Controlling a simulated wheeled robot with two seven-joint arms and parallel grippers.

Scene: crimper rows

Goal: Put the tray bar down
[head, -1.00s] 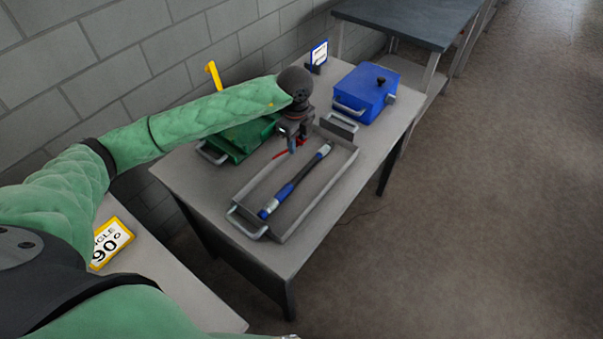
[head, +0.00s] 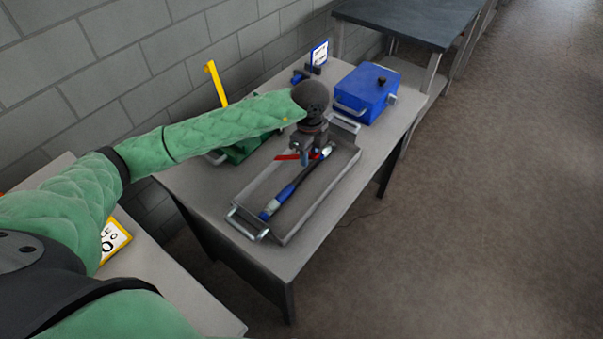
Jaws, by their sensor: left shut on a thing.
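My left gripper (head: 305,156) is over the far part of the grey tray (head: 244,192). It is shut on a thin red bar (head: 286,157), of which a short piece shows left of the jaws. The rest is hidden by the gripper, and I cannot tell if it touches the tray. A black bar with blue ends (head: 290,190) lies lengthwise in the tray. My gripper covers some of its far part from this view. My right gripper is not in view.
A green device (head: 240,151) with a yellow lever (head: 215,83) stands left of the tray, partly behind my arm. A blue box (head: 364,95) with a black knob and a small sign (head: 319,54) stand at the back. The table's right edge runs close to the tray.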

